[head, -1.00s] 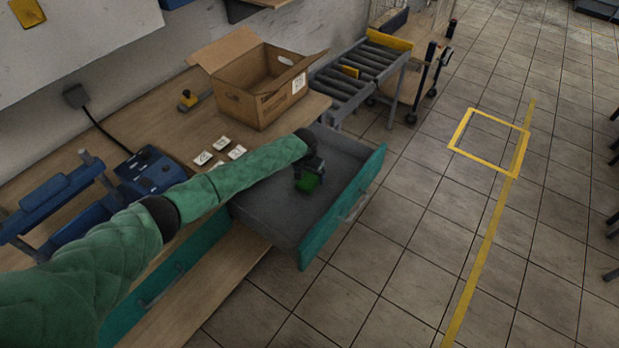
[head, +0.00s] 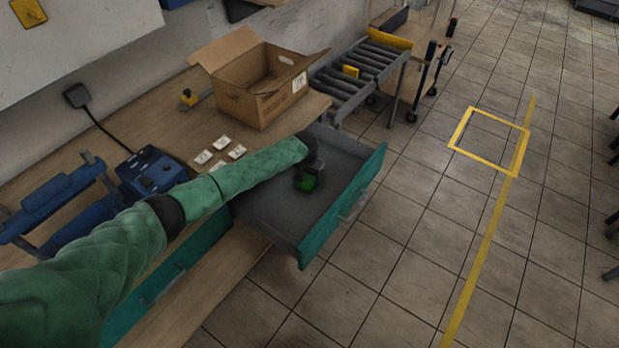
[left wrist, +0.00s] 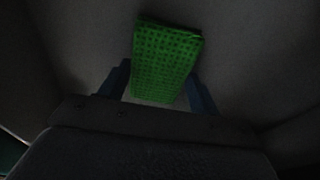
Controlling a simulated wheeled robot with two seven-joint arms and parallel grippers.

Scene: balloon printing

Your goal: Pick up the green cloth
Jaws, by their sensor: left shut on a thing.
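The green cloth (head: 306,183) is in the open drawer (head: 262,210), mostly hidden by my left gripper in the head view. In the left wrist view the cloth (left wrist: 166,62) is a bright green, dotted rectangular piece between the two fingers. My left gripper (left wrist: 162,92) is shut on it, with a finger at each side. In the head view the left gripper (head: 308,180) points down into the drawer. Whether the cloth touches the drawer floor I cannot tell. My right gripper is in neither view.
The teal drawer front (head: 343,205) and grey side walls surround the gripper. An open cardboard box (head: 262,95) and several small white cards (head: 221,143) are on the wooden table (head: 150,110). A blue device (head: 150,172) stands at left. A roller conveyor (head: 355,78) stands behind.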

